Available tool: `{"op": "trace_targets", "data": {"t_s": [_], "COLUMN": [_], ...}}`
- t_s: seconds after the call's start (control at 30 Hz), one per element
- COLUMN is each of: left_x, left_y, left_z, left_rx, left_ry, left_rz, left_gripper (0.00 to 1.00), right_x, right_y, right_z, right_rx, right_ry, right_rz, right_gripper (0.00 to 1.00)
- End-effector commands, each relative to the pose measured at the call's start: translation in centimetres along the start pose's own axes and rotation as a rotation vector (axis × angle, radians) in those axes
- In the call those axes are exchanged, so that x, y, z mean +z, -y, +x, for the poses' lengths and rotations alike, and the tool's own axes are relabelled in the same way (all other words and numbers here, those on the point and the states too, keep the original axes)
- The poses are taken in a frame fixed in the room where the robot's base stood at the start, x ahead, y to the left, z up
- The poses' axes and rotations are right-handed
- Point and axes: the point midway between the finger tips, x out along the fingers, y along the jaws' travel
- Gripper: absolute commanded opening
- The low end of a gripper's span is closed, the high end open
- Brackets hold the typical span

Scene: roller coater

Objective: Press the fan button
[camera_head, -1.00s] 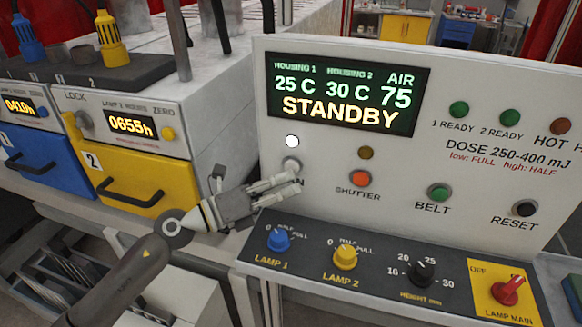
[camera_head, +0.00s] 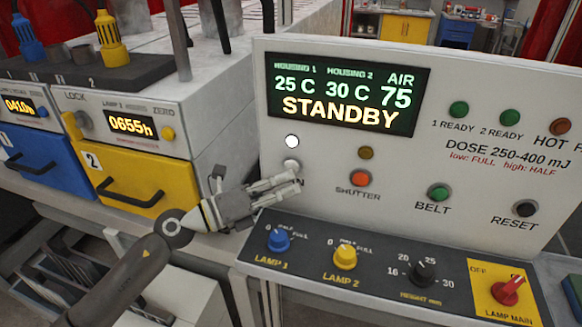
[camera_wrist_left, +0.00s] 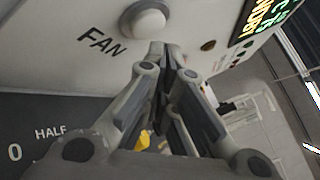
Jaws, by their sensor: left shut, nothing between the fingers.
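The fan button is a round white button (camera_wrist_left: 147,20) above the label "FAN" in the left wrist view. In the head view the fan button (camera_head: 291,166) shows just above my fingertips, below a lit white lamp (camera_head: 292,141). My left gripper (camera_head: 296,184) is shut and empty, in front of the control panel (camera_head: 330,150) just below the button. In the left wrist view its fingertips (camera_wrist_left: 167,48) are close together beside the button's lower edge. Whether they touch the panel, I cannot tell. My right gripper is not in view.
The display (camera_head: 345,95) reads STANDBY. An orange shutter button (camera_head: 360,178) is to the right of the fingers, with a green belt button (camera_head: 438,192) farther right. Lamp knobs (camera_head: 279,240) sit on the ledge below. A yellow drawer (camera_head: 150,180) is at left.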

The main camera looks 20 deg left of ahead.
Motion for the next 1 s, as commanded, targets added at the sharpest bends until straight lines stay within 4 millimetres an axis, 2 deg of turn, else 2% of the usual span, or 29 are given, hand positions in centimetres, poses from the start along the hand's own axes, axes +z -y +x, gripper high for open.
{"op": "trace_targets", "data": {"t_s": [1.0], "left_x": [0.67], "left_y": [-0.60], "left_z": [0.89], "left_rx": [0.000], "left_ry": [0.000], "left_rz": [0.000], "left_gripper": [0.00], "right_x": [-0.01], "right_y": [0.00], "right_z": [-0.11], "right_rx": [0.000], "right_ry": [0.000], "right_rz": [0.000], "right_gripper": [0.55]}}
